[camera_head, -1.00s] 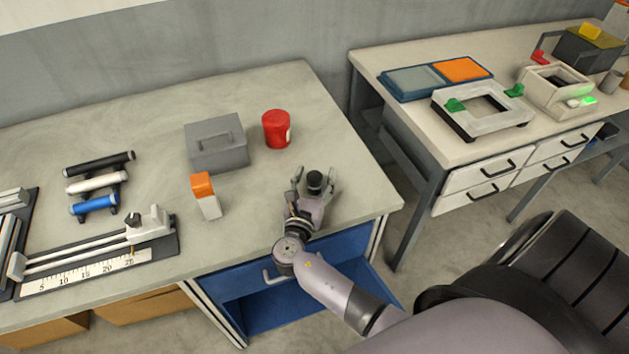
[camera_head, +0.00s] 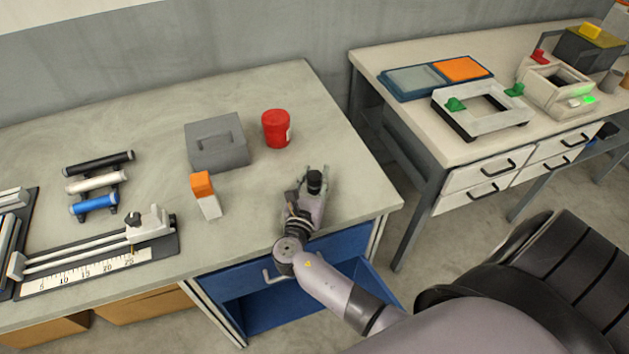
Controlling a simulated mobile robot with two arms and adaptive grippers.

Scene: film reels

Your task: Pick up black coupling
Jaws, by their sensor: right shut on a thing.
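The black coupling (camera_head: 314,180) is a small dark cylinder near the front right corner of the left table. It stands upright between the fingers of my right gripper (camera_head: 314,184). The right gripper is shut on it, with a finger on each side. I cannot tell whether the coupling still touches the tabletop. My left gripper is not in view.
A red cup (camera_head: 276,129), a grey box (camera_head: 216,143) and an orange and white block (camera_head: 206,195) stand behind and left of the gripper. Black, white and blue rollers (camera_head: 97,184) and a ruler fixture (camera_head: 95,260) lie further left. A blue drawer (camera_head: 290,283) is open below.

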